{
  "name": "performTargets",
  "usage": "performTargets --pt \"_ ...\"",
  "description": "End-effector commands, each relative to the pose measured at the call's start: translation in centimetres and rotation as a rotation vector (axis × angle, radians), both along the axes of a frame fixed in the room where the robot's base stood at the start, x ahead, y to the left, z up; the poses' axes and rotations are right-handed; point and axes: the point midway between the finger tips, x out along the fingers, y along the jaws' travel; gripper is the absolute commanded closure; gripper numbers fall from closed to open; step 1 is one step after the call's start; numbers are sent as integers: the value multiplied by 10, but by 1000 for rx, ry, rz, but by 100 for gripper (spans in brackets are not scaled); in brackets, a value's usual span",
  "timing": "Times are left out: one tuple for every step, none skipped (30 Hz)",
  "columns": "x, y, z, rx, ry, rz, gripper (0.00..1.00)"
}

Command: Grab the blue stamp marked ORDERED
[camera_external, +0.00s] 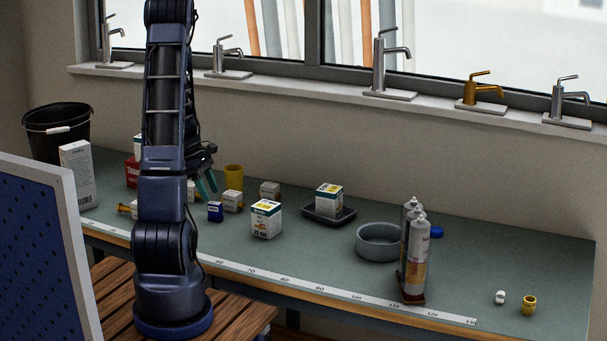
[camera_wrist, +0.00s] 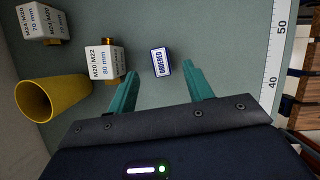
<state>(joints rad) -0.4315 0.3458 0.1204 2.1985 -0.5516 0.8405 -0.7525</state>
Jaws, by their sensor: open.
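The blue stamp marked ORDERED (camera_wrist: 161,61) lies on the green-grey bench top, its white label facing the wrist camera. It also shows as a small blue block in the external view (camera_external: 215,211). My gripper (camera_wrist: 157,77) is open, with two teal fingers. In the wrist view the stamp is just beyond the fingertips, roughly between their lines, and nothing is held. In the external view my gripper (camera_external: 207,184) hangs above and slightly left of the stamp, apart from it.
A white box marked M20 M22 80 mm (camera_wrist: 105,62) stands close left of the stamp, with a yellow cup (camera_wrist: 52,97) beyond it. Another white box (camera_wrist: 42,22) is at upper left. A white-and-green carton (camera_external: 266,219) stands right of the stamp. A ruler strip (camera_external: 300,283) runs along the front edge.

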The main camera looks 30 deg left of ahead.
Motion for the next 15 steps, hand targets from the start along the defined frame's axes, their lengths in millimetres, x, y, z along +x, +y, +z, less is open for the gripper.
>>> performTargets --pt "0 -3 -7 -2 2 -1 49" --pt "1 -4 -10 -2 2 -1 49" --pt "1 -6 -14 -1 1 0 49" --pt "1 -7 -17 -1 1 0 49" --pt "1 -8 -19 -1 1 0 49" --pt "1 -9 -21 -1 1 0 49" --pt "1 -9 -22 -1 1 0 49" --pt "1 -10 -23 -1 1 0 49" --pt "1 -10 -25 -1 1 0 49" --pt "1 -11 -27 0 1 0 49" --pt "1 -11 -29 0 1 0 49" --pt "1 -13 -34 -1 1 0 49" --pt "1 -14 -38 -2 2 -1 49" --pt "1 -15 -42 -2 2 -1 49" --pt "1 -17 -48 -1 2 -1 49"
